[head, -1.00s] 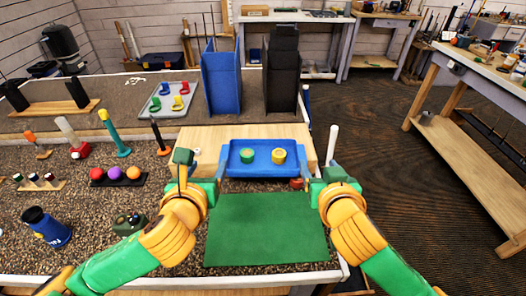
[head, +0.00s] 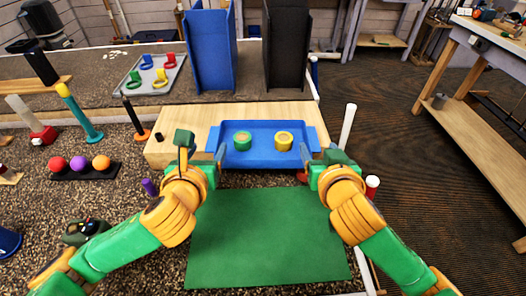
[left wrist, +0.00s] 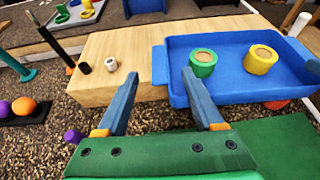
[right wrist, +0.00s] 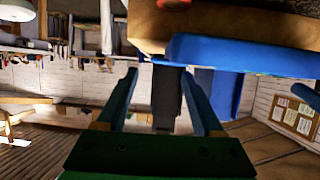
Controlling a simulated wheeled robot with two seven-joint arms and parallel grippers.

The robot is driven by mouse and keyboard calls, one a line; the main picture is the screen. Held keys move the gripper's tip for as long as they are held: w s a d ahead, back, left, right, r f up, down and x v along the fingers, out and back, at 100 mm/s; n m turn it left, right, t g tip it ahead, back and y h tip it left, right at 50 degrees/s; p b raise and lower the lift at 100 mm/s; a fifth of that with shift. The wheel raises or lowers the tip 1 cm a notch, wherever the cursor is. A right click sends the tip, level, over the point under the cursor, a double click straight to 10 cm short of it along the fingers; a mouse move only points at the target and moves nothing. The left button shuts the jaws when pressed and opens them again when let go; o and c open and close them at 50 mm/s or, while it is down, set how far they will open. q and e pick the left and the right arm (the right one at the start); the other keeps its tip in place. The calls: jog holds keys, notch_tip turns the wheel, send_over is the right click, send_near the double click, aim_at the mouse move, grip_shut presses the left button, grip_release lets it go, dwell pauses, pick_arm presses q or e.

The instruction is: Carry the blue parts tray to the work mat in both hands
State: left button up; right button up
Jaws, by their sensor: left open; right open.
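The blue parts tray (head: 262,132) sits level on a light wooden board, with a green roll (head: 243,141) and a yellow roll (head: 283,141) in it. My left gripper (head: 219,156) is by the tray's left end; in the left wrist view its open fingers (left wrist: 163,100) are empty, with the tray's left handle (left wrist: 160,64) beyond them. My right gripper (head: 305,158) is open and empty by the tray's right end, and the tray shows at the upper right of the right wrist view (right wrist: 240,55). The green work mat (head: 265,240) lies in front, bare.
The wooden board (head: 180,135) extends left of the tray. A blue bin (head: 210,50) and a black bin (head: 287,50) stand behind. A white stick (head: 347,128) rises at the right. Colored balls (head: 79,164) and a teal-handled tool (head: 82,115) are at left.

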aim_at(213, 138)
pick_arm(q)
jog(key=shift+w, duration=0.1)
pick_arm(e)
jog(key=shift+w, duration=0.1)
pick_arm(q)
jog(key=x, duration=0.7)
pick_arm(e)
jog(key=x, duration=0.7)
pick_arm(q)
grip_shut()
pick_arm(e)
grip_shut()
